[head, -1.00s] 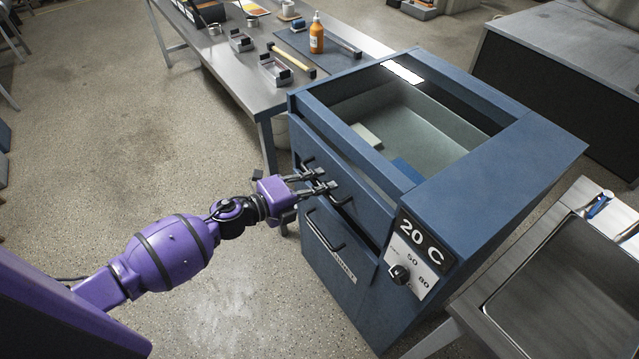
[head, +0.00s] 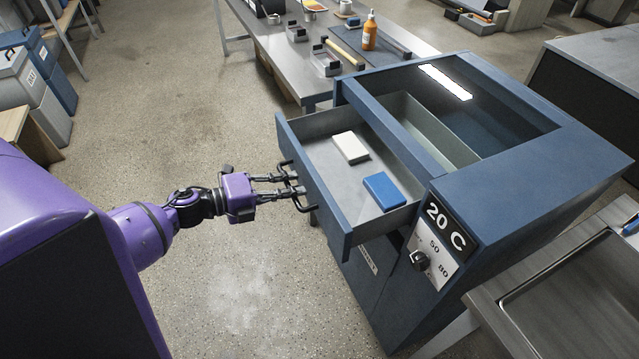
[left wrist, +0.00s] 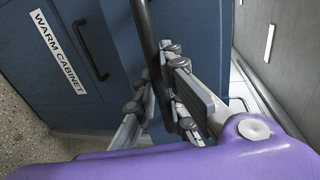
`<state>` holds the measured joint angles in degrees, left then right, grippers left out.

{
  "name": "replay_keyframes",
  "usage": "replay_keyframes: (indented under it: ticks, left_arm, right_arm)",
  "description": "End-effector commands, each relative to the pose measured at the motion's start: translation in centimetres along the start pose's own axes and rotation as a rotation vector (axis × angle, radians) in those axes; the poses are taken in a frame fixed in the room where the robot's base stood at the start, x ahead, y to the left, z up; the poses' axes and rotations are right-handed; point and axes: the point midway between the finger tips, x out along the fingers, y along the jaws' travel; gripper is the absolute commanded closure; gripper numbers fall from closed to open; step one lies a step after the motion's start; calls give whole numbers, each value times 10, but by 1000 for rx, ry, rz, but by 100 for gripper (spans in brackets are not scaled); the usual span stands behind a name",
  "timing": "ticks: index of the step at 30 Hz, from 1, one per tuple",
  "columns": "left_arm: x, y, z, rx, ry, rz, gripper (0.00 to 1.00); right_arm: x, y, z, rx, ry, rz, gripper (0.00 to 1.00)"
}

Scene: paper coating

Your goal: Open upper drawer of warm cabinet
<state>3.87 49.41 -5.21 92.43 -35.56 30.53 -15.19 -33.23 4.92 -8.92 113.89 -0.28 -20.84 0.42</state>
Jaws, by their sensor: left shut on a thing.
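The blue warm cabinet (head: 480,200) stands at the centre right in the head view, with a "20 C" panel (head: 440,235) on its front. Its upper drawer (head: 325,203) is pulled well out toward my left arm. A white block (head: 350,147) and a blue block (head: 384,191) lie inside the drawer. My left gripper (head: 292,186) is shut on the drawer's black handle (head: 299,200). The handle also shows between the fingers in the left wrist view (left wrist: 146,35). The lower drawer's handle (left wrist: 90,50) and the "WARM CABINET" label (left wrist: 57,50) show there too. My right gripper is not in view.
A metal table (head: 290,75) with an orange bottle (head: 370,32) and tools stands behind the cabinet. A metal sink bench (head: 560,290) is at the lower right. The floor (head: 200,110) left of the drawer is clear.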

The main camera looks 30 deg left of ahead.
Motion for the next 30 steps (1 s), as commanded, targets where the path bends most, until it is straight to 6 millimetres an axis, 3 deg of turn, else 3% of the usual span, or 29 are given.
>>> replay_keyframes:
  ticks: [6, 15, 21, 30]
  left_arm:
    - [-60, 12, -2, -2, 4, 0, 100]
    - [-120, 24, -1, 0, 4, 0, 100]
    - [-141, 28, -1, 0, 4, -2, 100]
    - [-149, 30, -1, 1, 4, -2, 100]
  right_arm:
    - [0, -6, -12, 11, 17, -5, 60]
    - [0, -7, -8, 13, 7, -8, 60]
    - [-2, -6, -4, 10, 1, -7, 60]
    - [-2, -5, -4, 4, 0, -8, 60]
